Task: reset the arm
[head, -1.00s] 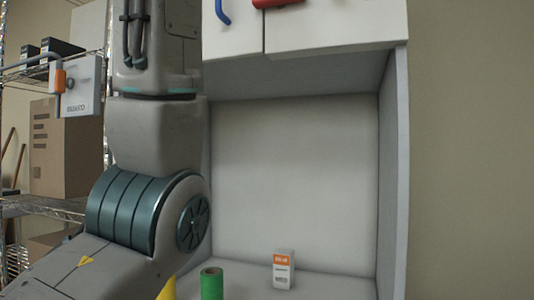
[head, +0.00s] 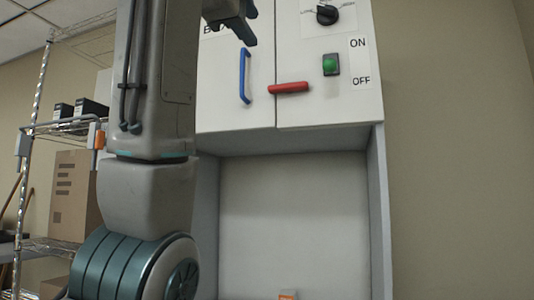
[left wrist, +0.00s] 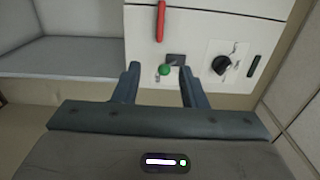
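My left arm rises along the left of the head view. My left gripper (head: 246,26) shows at its top edge, in front of the white cabinet's upper doors. In the left wrist view the left gripper (left wrist: 158,70) has its two fingers apart with nothing held between them. The green button (left wrist: 165,70) on its dark plate appears between the fingertips there; I cannot tell the distance. No right gripper shows.
The cabinet front carries a blue handle (head: 244,76), a red handle (head: 288,88), a green button (head: 330,65) and a black knob (head: 327,14). Below is an open recess (head: 290,220) with an orange-topped box (head: 288,295). A wire shelf (head: 60,130) with cartons stands left.

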